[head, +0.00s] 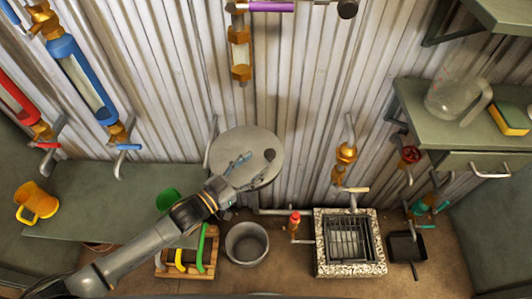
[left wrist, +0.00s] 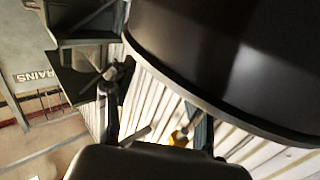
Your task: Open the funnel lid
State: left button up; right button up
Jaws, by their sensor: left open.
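The funnel lid (head: 226,145) is a round grey disc with a small dark knob (head: 269,155) at its right, in the middle of the head view. My left gripper (head: 242,166) is open, in front of the disc's lower part in that view. The left wrist view shows its two fingers apart with nothing clearly between them (left wrist: 158,122). A large dark round body (left wrist: 225,60) fills the upper right there, close to the fingers; I cannot tell whether it is the lid or the funnel. Contact is unclear. My right gripper is not in view.
A corrugated wall (head: 310,100) with pipes stands behind. A green bench (head: 80,190) with an orange mug (head: 37,202) is left; a shelf (head: 425,125) with a jug (head: 455,98) is right.

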aim_at(266, 156)
pick_arm(q)
jog(key=x, duration=0.5)
grip_shut()
